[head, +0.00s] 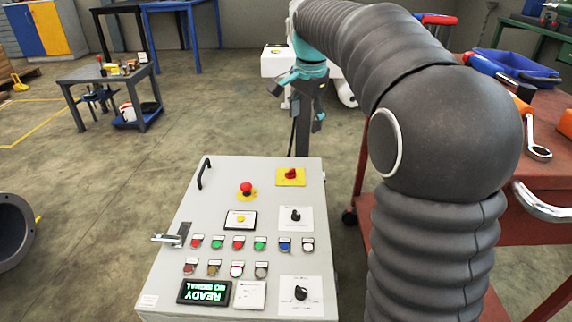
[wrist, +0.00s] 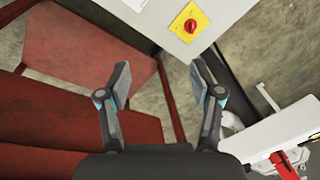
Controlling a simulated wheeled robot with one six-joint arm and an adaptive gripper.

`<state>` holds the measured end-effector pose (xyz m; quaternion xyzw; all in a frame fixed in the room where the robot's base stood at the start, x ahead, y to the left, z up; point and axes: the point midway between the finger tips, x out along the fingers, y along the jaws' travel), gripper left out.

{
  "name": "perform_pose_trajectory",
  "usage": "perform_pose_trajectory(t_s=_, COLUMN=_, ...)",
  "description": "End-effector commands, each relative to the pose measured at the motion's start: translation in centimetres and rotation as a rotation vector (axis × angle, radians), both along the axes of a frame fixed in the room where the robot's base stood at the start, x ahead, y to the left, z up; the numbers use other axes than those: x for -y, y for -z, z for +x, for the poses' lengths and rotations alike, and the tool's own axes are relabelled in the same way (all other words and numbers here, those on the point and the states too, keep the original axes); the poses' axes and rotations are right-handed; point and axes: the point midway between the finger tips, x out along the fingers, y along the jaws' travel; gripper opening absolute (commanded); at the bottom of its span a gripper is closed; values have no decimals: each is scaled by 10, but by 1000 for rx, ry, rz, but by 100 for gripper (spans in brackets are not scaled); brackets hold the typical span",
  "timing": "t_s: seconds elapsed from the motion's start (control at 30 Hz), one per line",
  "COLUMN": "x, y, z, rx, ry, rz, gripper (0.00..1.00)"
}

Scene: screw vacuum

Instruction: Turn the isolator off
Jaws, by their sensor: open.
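The isolator is a red rotary knob on a yellow square plate (head: 290,177), at the far right corner of the grey control panel (head: 190,245). The isolator also shows near the top of the wrist view (wrist: 187,25), ahead of my fingertips. The knob's exact handle angle is hard to read. My gripper (head: 297,106) hangs beyond the panel's far edge in the head view, apart from the isolator. In the wrist view my gripper (wrist: 160,76) has its two fingers spread wide with nothing between them.
A red mushroom button (head: 246,188) sits left of the isolator, with black selectors and several small buttons nearer. A red workbench (head: 537,219) with tools stands close on the right. A white unit (head: 277,63) stands behind my gripper.

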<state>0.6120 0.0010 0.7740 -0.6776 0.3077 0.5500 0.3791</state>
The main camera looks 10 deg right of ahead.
Motion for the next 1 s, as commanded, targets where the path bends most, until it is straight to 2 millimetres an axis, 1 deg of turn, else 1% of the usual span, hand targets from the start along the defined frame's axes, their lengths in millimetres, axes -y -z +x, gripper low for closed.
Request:
perform_pose_trajectory(t_s=0.03, x=0, y=9, z=18, rx=-17, ry=44, rz=9, gripper=65)
perform_pose_trajectory(t_s=0.2, x=0, y=32, z=66, rx=-63, ry=209, rz=37, gripper=65)
perform_pose_trajectory(t_s=0.37, x=0, y=62, z=107, rx=-105, ry=366, rz=57, gripper=65)
perform_pose_trajectory(t_s=0.5, x=0, y=92, z=137, rx=-142, ry=503, rz=68, gripper=65)
perform_pose_trajectory(t_s=0.6, x=-1, y=113, z=154, rx=-162, ry=589, rz=73, gripper=65)
perform_pose_trajectory(t_s=0.73, x=-1, y=134, z=168, rx=-182, ry=675, rz=76, gripper=65)
perform_pose_trajectory(t_s=0.87, x=-1, y=147, z=175, rx=-193, ry=726, rz=77, gripper=65)
perform_pose_trajectory(t_s=1.0, x=-1, y=156, z=177, rx=-197, ry=746, rz=77, gripper=65)
